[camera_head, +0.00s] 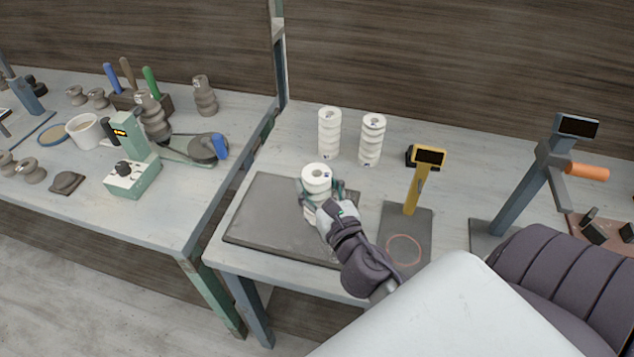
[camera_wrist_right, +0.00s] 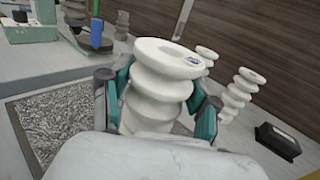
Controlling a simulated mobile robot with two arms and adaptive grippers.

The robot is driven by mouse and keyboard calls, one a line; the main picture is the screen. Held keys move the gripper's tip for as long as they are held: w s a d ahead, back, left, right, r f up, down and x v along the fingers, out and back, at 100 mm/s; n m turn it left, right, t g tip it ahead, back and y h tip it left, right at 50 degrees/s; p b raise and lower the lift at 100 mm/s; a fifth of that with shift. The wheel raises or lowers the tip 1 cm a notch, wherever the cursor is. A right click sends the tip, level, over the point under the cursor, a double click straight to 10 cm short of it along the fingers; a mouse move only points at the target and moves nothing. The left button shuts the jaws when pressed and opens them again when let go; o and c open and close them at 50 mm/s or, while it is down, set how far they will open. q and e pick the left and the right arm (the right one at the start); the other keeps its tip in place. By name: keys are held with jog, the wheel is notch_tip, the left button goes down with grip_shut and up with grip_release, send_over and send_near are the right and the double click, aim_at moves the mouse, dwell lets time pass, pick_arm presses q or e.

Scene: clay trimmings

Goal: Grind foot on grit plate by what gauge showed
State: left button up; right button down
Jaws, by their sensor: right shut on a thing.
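A white ribbed clay piece (camera_head: 316,172) stands roughly upright in my right gripper (camera_head: 322,190), over the right part of the dark grit plate (camera_head: 262,215). In the right wrist view the teal fingers lie on both sides of the white piece (camera_wrist_right: 160,85), shut on it. The grit plate (camera_wrist_right: 60,115) looks coarse and speckled there. The foot of the piece is hidden, so I cannot tell whether it touches the plate. A yellow gauge (camera_head: 418,185) stands right of the plate, its display dark and its base marked with a red ring. My left gripper is out of view.
Two more white ribbed pieces (camera_head: 329,132) (camera_head: 371,139) stand behind the plate. A blue-grey stand (camera_head: 530,185) with an orange handle (camera_head: 586,172) is at the right. The left table (camera_head: 150,222) holds a green machine (camera_head: 135,160), brown pieces, a mug and tools.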

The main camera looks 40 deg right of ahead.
jog(key=shift+f+b, duration=0.45)
jog(key=shift+f, duration=0.1)
dwell(0.6)
jog(key=shift+w+a, duration=0.1)
jog(key=shift+w+a+p, duration=1)
jog(key=shift+w+a, duration=2.45)
jog(key=shift+w, duration=0.6)
jog(key=shift+s+d, duration=1.8)
jog(key=shift+s, duration=0.3)
jog(key=shift+s+d, duration=1.8)
jog(key=shift+s, duration=0.25)
jog(key=shift+w+a+r+p, duration=0.1)
jog(key=shift+w+a+p, duration=0.4)
jog(key=shift+w+a, duration=0.25)
jog(key=w+a, duration=0.4)
jog(key=w, duration=0.1)
jog(key=shift+p, duration=0.4)
